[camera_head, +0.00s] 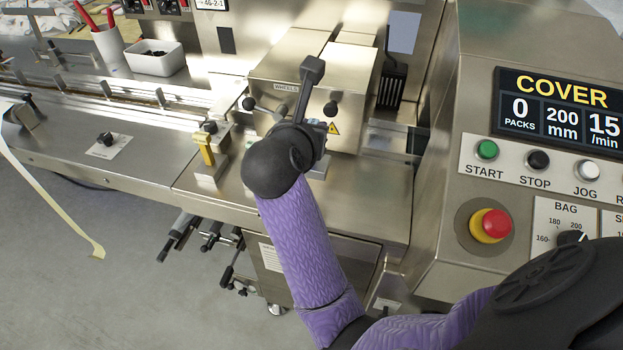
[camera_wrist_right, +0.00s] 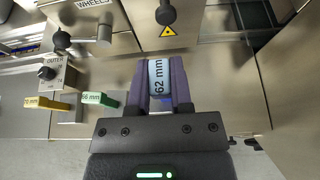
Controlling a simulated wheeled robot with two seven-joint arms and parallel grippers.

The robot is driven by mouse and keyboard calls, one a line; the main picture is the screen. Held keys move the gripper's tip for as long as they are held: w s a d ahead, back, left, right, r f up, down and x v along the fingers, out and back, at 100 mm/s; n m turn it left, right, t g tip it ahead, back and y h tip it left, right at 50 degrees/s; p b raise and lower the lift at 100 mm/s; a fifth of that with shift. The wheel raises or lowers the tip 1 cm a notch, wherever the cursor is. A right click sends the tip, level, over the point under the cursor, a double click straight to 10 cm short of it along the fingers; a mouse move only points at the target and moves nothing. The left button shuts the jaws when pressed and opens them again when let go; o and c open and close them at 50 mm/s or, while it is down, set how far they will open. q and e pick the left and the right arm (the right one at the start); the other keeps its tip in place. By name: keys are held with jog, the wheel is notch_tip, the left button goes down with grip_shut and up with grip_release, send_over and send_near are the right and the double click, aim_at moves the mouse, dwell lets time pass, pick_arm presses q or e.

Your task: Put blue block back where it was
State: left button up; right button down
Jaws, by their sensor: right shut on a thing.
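My right gripper (camera_wrist_right: 161,72) is shut on the blue block (camera_wrist_right: 159,80), a light-blue piece marked "62 mm", held between its two fingers. In the head view the right gripper (camera_head: 316,132) is in front of the steel housing, and the block is mostly hidden by the wrist. A yellow block marked "70 mm" (camera_wrist_right: 46,103) and a green block marked "66 mm" (camera_wrist_right: 98,98) sit to the left in the wrist view. My left gripper is not in view.
The housing (camera_head: 285,68), labelled "WHEELS", has black knobs close to the gripper. A knob marked "OUTER" (camera_wrist_right: 47,73) stands near the yellow block. The control panel with a red stop button (camera_head: 495,223) is at the right. The steel deck (camera_head: 150,170) at left is mostly clear.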

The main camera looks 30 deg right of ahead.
notch_tip(320, 180, down, 7)
jog(key=shift+f+b, duration=0.1)
jog(key=shift+b, duration=1.05)
jog(key=c, duration=0.7)
grip_release()
jog(key=shift+o, duration=0.8)
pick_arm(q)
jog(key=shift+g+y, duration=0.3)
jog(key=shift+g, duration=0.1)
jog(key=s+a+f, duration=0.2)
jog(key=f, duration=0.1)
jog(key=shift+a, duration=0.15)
